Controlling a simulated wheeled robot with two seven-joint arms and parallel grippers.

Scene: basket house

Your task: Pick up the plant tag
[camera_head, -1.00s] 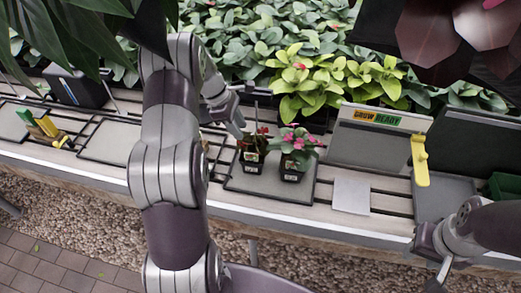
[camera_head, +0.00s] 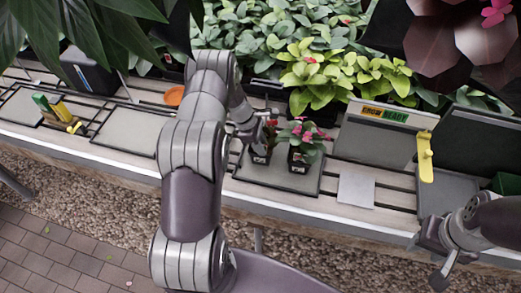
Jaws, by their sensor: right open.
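I cannot pick out the plant tag for certain. Small green and yellow upright pieces (camera_head: 52,108) stand at the far left of the bench. My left gripper (camera_head: 262,130) is at the left, red-flowered potted plant (camera_head: 261,157), over its top; its fingers are too small and covered to tell whether they hold anything. A pink-flowered potted plant (camera_head: 302,155) stands just right of it. Both pots are on a dark-edged grey mat (camera_head: 285,181). My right gripper (camera_head: 440,264) is open at the lower right, off the bench's front edge.
A "GROW READY" sign (camera_head: 385,114) tops a grey panel at the back right. A yellow hooked piece (camera_head: 425,158) hangs beside it. A pale square (camera_head: 356,189) lies on the slatted bench. An orange dish (camera_head: 174,95) sits behind my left arm. Dense foliage (camera_head: 270,45) fills the back.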

